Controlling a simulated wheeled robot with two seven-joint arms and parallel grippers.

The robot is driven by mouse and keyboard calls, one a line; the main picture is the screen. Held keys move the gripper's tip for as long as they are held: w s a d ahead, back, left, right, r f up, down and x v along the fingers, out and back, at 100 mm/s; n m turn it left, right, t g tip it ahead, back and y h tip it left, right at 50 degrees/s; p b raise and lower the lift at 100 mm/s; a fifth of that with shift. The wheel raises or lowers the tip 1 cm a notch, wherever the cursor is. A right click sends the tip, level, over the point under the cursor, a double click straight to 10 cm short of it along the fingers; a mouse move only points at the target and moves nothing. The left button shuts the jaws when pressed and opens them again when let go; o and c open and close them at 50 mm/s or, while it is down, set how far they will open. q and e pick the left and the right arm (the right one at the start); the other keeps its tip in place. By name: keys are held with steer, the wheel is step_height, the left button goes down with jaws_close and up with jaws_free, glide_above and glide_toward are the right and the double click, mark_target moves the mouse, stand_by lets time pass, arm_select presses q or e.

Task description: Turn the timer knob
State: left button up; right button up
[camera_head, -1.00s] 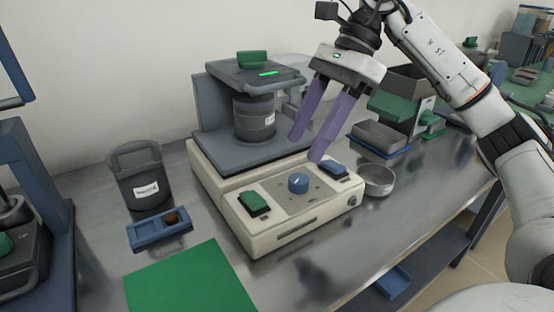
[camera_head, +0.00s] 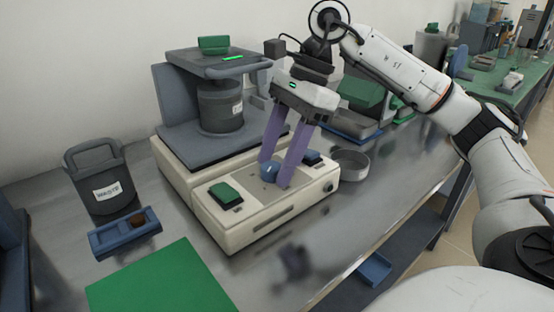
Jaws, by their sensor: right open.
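The timer knob (camera_head: 268,172) is a small blue round knob on the sloped front panel of the cream-coloured machine (camera_head: 245,229). A green switch (camera_head: 225,195) sits to its left and a blue switch (camera_head: 313,158) to its right. My right gripper (camera_head: 274,173) is open and points down at the panel. Its two purple fingers are at the knob, one behind its left side and one at its right, partly covering it. I cannot tell whether they touch it. My left gripper is not in view.
A grey pot (camera_head: 221,108) stands on the machine. A round metal dish (camera_head: 351,163) is close on the right. The front of the metal table is clear.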

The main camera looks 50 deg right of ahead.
steer(key=c, duration=1)
steer(key=shift+c, duration=0.3)
